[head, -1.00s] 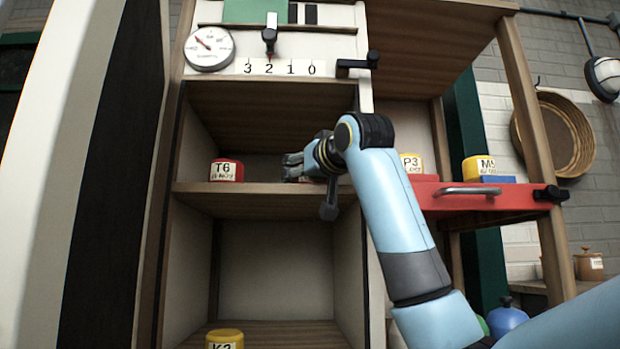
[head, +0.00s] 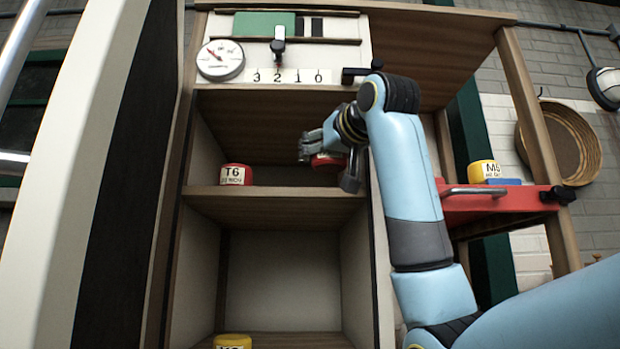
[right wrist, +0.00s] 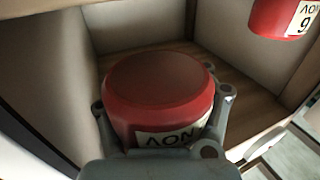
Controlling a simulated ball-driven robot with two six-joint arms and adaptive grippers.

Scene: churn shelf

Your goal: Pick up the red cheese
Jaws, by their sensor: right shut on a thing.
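A red cheese (right wrist: 158,92) with a white label fills the middle of the right wrist view. My right gripper (right wrist: 165,110) is shut on it, with fingers on both sides. In the head view the right gripper (head: 318,148) is inside the upper shelf compartment. The held red cheese (head: 328,161) shows partly behind its fingers, a little above the shelf board. My left gripper is not in view.
The shelf board (head: 270,205) runs below the gripper, with side walls close by. A yellow cheese (head: 232,341) stands in the lower compartment. A red tray (head: 490,205) at the right holds a yellow cheese (head: 483,170). A dial and levers sit above.

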